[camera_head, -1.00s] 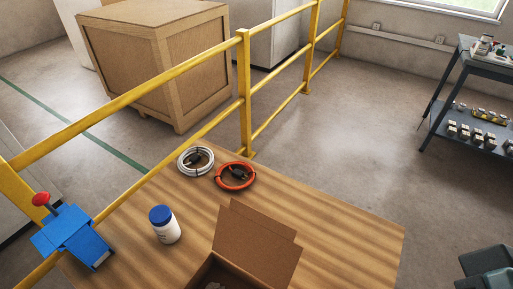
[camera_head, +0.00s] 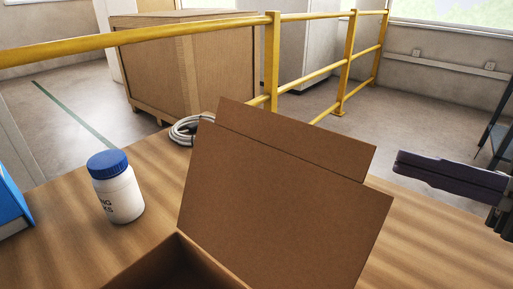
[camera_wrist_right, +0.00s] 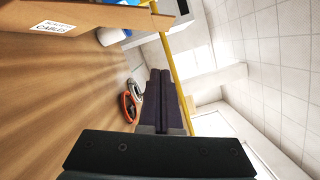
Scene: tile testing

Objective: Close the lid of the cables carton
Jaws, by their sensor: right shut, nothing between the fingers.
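The brown cables carton (camera_head: 180,262) stands on the wooden table, its lid (camera_head: 285,205) raised with a narrower flap along the top edge. The inside is dark and its contents cannot be made out. In the right wrist view the carton (camera_wrist_right: 85,14) is at the upper left, with a label reading "CABLES". My right gripper (camera_head: 398,163) is shut and empty, to the right of the lid and apart from it, fingers pointing left. Its closed fingers (camera_wrist_right: 160,72) also show in the right wrist view. My left gripper is out of view.
A white bottle with a blue cap (camera_head: 118,190) stands left of the carton. A white cable coil (camera_head: 184,130) is partly hidden behind the lid. An orange coil (camera_wrist_right: 131,106) shows in the wrist view. A yellow railing (camera_head: 272,60) runs behind the table. A blue object (camera_head: 10,208) is at far left.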

